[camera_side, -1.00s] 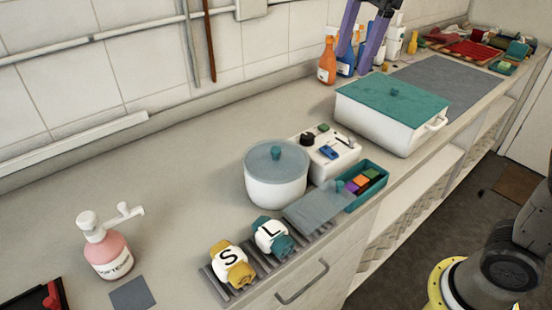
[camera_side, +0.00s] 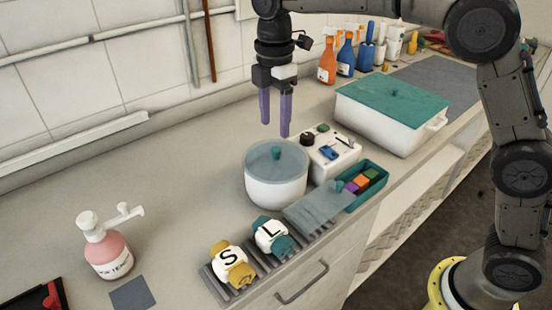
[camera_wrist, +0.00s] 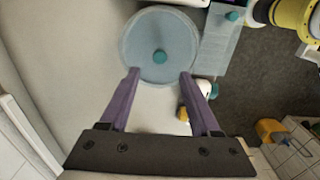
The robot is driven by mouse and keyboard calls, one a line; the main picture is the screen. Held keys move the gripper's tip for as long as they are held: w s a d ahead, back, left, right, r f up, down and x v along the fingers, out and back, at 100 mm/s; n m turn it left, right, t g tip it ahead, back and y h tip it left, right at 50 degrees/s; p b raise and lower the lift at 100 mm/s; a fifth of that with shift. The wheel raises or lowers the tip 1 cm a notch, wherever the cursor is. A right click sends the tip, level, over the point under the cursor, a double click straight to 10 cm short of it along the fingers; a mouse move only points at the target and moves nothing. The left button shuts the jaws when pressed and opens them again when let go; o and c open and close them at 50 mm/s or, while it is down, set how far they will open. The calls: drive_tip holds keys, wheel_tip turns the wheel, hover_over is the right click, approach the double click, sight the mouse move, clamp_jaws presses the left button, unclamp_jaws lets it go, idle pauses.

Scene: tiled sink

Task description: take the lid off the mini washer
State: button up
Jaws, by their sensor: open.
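The mini washer (camera_side: 275,192) is a round white tub on the counter. Its blue-grey lid (camera_side: 262,158) lies on top, with a teal knob (camera_side: 277,152) at its middle. My gripper (camera_side: 274,130) has two purple fingers pointing down. It is open and empty, above the washer and near the lid. In the wrist view, the lid (camera_wrist: 150,30) lies beyond the open fingertips (camera_wrist: 160,72), and the knob (camera_wrist: 159,57) shows between and just past them. The lower tub is mostly hidden by the lid in that view.
A white control box (camera_side: 330,160) stands close to the right of the washer. A teal tray (camera_side: 372,195) with coloured blocks and a rack (camera_side: 215,285) with two rolled cloths are in front. A pink pump bottle (camera_side: 108,250) stands left.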

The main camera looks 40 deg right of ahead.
sight(276, 149)
drive_tip(key=shift+d+f, duration=0.2)
drive_tip(key=shift+f, duration=3.1)
drive_tip(key=shift+c, duration=0.3)
clamp_jaws()
